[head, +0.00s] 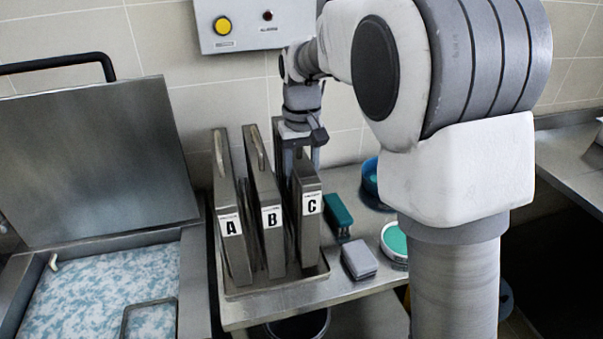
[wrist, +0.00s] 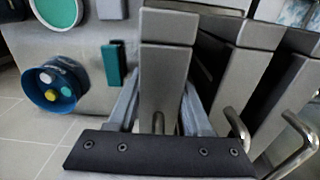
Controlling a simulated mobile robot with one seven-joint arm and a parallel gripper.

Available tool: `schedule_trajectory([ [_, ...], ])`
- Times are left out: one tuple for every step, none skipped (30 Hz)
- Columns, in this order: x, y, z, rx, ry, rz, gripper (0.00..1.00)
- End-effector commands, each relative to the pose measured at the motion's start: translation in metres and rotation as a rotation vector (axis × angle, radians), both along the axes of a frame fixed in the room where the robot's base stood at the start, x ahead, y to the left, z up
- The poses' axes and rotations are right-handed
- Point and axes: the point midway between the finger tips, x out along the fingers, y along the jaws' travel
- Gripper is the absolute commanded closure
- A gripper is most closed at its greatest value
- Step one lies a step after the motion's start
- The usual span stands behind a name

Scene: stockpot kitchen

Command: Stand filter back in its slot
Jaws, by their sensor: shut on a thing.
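Filter C (head: 307,222) is a flat grey metal filter with a white letter label. It is close to upright at the right end of the metal rack (head: 275,287), its lower end at the rack's tray. I cannot tell whether it is seated in a slot. My gripper (head: 300,158) is at its top, shut on it. In the wrist view, filter C (wrist: 165,75) lies between the two fingers of my gripper (wrist: 160,108), and its handle shows near the palm. Filter A (head: 232,235) and filter B (head: 268,225) stand to its left, tops leaning left.
A fryer basin with foamy liquid (head: 115,285) and a raised lid (head: 95,150) are at left. A teal brush (head: 338,212), a grey block (head: 359,259), a green-topped tub (head: 394,240) and a blue bowl (head: 371,180) lie right of the rack. A control box (head: 238,25) hangs behind.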

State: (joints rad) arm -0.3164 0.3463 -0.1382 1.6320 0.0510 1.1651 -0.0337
Motion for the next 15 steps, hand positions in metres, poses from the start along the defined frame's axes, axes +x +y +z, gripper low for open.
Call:
schedule_trajectory([
  [0.0011, 0.0001, 0.0007, 0.001, -0.006, 0.0, 1.0],
  [0.0011, 0.0001, 0.0002, 0.001, -0.006, 0.0, 1.0],
  [0.0011, 0.0001, -0.0005, 0.001, -0.006, 0.0, 1.0],
  [0.0011, 0.0001, -0.001, 0.001, -0.006, 0.0, 1.0],
  [0.0011, 0.0001, -0.0015, 0.001, -0.006, 0.0, 1.0],
  [0.0011, 0.0001, -0.0022, 0.001, -0.006, 0.0, 1.0],
  [0.0012, 0.0001, -0.0027, 0.001, -0.006, 0.0, 1.0],
  [0.0011, 0.0001, -0.0033, 0.001, -0.006, 0.0, 1.0],
  [0.0011, 0.0001, -0.0039, 0.001, -0.006, 0.0, 1.0],
  [0.0011, 0.0001, -0.0045, 0.001, -0.006, 0.0, 1.0],
  [0.0011, 0.0001, -0.005, 0.001, -0.006, 0.0, 1.0],
  [0.0011, 0.0001, -0.0057, 0.001, -0.006, 0.0, 1.0],
  [0.0011, 0.0001, -0.0062, 0.001, -0.006, 0.0, 1.0],
  [0.0011, 0.0001, -0.0067, 0.001, -0.006, 0.0, 1.0],
  [0.001, 0.0001, -0.0074, 0.001, -0.006, 0.0, 1.0],
])
